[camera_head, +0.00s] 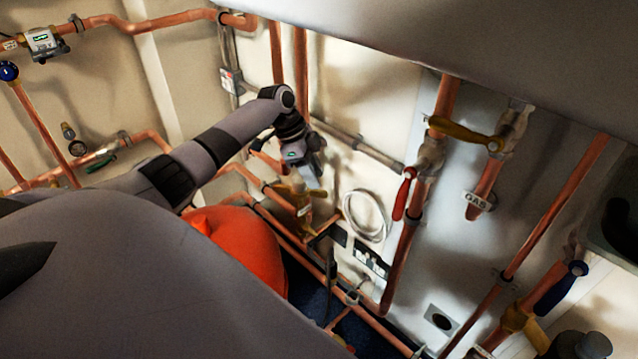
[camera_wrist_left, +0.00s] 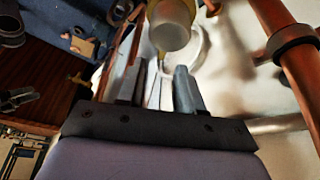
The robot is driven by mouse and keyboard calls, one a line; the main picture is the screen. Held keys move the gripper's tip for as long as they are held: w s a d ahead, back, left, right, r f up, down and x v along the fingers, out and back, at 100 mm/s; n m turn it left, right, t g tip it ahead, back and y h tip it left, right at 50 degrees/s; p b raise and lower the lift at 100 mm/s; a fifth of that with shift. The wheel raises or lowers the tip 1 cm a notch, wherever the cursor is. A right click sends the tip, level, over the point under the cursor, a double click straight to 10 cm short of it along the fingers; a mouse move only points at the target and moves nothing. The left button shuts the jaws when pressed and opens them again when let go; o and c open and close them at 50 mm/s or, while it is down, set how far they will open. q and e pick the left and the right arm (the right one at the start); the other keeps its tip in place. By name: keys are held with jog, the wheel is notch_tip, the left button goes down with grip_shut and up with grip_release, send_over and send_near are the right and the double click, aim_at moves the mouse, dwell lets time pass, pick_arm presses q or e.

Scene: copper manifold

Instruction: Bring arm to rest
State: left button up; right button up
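My left arm comes in from the left and reaches toward the pipework. Its gripper (camera_head: 316,176) is near a brass valve (camera_head: 299,196) with a yellow handle, slightly above and behind it in the head view. In the left wrist view the two fingers of the gripper (camera_wrist_left: 158,82) stand apart with a gap between them, and I see nothing clearly held. A brass fitting with a pale round end (camera_wrist_left: 172,26) shows just beyond the fingertips. I cannot tell whether the fingers touch it. My right gripper is not in view.
Copper pipes run along the white wall. A red-handled valve (camera_head: 403,193) and a yellow lever (camera_head: 465,133) are to the right. A coiled white cable (camera_head: 366,216) hangs near the gripper. An orange rounded object (camera_head: 247,246) is below the arm. A blue-handled valve (camera_head: 561,288) is lower right.

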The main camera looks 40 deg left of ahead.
pick_arm(q)
jog(key=shift+v, duration=1.3)
jog(key=s+d+f+n+y, duration=0.1)
jog(key=s+d+f, duration=0.6)
jog(key=s+d, duration=0.15)
jog(key=s+d+f+n+y, duration=0.1)
jog(key=s+d+f, duration=0.55)
jog(key=d, duration=0.35)
jog(key=s+d+r+n+t+y, duration=0.1)
jog(key=s+r+n, duration=0.25)
jog(key=s, duration=0.35)
jog(key=s+d+r+n+y, duration=0.1)
jog(key=s+r+n, duration=0.2)
jog(key=s+n, duration=0.35)
jog(key=w+d+r+m+t+h+p, duration=0.2)
jog(key=w+t+p, duration=0.3)
jog(key=p, duration=0.6)
jog(key=shift+w+d+r+t+p, duration=0.2)
jog(key=shift+w+d+t+p, duration=0.25)
jog(key=shift+t, duration=0.65)
